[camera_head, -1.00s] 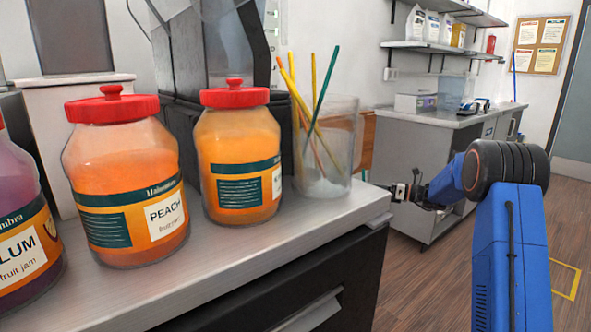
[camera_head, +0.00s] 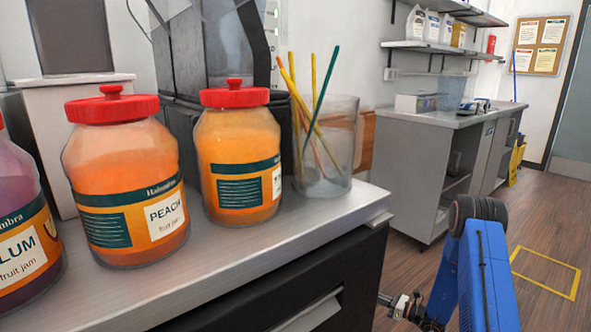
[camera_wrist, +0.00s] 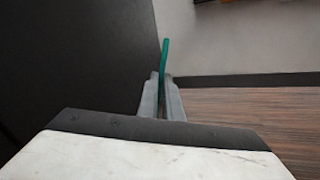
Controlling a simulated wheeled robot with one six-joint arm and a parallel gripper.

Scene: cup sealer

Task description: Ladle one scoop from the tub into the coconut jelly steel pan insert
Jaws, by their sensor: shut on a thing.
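My gripper (camera_wrist: 162,86) is shut on a thin teal-green rod (camera_wrist: 165,55) that sticks out past the fingertips in the wrist view. Whether the rod is a ladle handle cannot be told; no scoop end shows. In the head view my gripper (camera_head: 388,300) is low beside the counter's right end, below its top, and the rod cannot be made out there. The tub and the coconut jelly steel pan insert are not seen in either view.
A steel counter (camera_head: 215,250) carries a peach jar (camera_head: 130,190), another orange jar (camera_head: 237,160), a plum jar (camera_head: 20,240) and a clear cup of straws (camera_head: 335,150). A grey cabinet (camera_head: 415,165) stands behind. Open wooden floor (camera_head: 550,215) lies at right.

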